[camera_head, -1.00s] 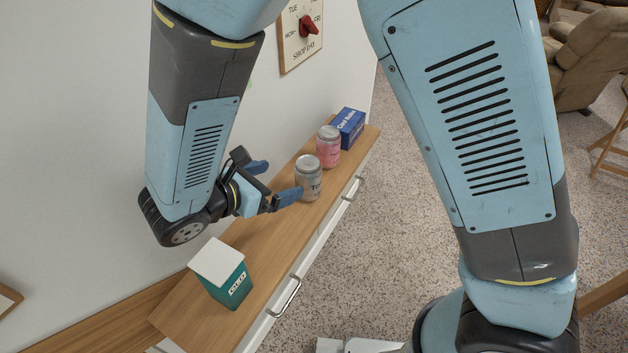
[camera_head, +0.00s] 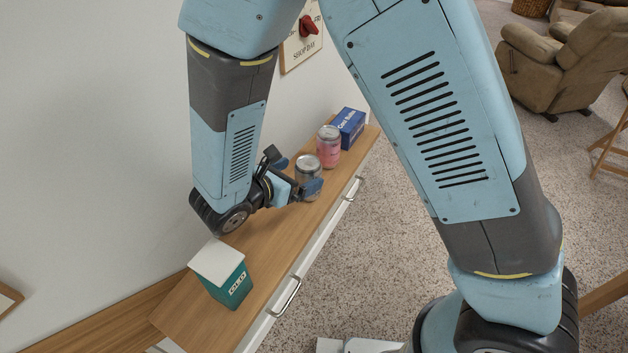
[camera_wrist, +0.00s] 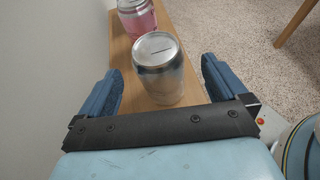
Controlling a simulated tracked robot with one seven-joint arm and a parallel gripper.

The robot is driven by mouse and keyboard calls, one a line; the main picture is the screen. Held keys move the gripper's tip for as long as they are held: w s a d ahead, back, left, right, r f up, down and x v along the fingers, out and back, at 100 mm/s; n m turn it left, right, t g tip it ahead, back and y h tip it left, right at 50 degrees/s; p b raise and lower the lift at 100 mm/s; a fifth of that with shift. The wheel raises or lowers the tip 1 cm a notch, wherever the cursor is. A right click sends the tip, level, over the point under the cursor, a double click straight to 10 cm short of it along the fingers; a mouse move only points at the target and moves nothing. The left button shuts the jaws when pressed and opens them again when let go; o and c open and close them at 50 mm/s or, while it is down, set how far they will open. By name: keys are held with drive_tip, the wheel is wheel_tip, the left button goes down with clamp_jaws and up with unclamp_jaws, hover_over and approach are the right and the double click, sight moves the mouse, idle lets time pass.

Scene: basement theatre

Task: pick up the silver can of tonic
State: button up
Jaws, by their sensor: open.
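The silver can of tonic (camera_head: 308,168) stands upright on the wooden top of a narrow cabinet. My gripper (camera_head: 297,172) is open, with its blue fingers on either side of the can; the near finger hides the can's lower part. In the wrist view the silver can (camera_wrist: 160,72) shows between the two open fingers of my gripper (camera_wrist: 162,88), with a gap on each side. Its base is partly hidden behind the gripper's dark crossbar.
A pink can (camera_head: 328,147) stands just behind the silver can, and a blue box (camera_head: 347,127) behind that. A teal box with a white lid (camera_head: 227,281) stands at the near end of the wooden top (camera_head: 187,312). The wall (camera_head: 90,130) runs close along the left.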

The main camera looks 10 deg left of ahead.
drive_tip(key=shift+r+x, duration=0.1)
drive_tip(key=shift+x, duration=1)
drive_tip(key=shift+r+x, duration=0.15)
drive_tip(key=shift+x, duration=0.9)
drive_tip(key=shift+w, duration=0.1)
drive_tip(key=c, duration=1.3)
drive_tip(key=shift+c, duration=0.3)
drive_tip(key=shift+r, duration=0.1)
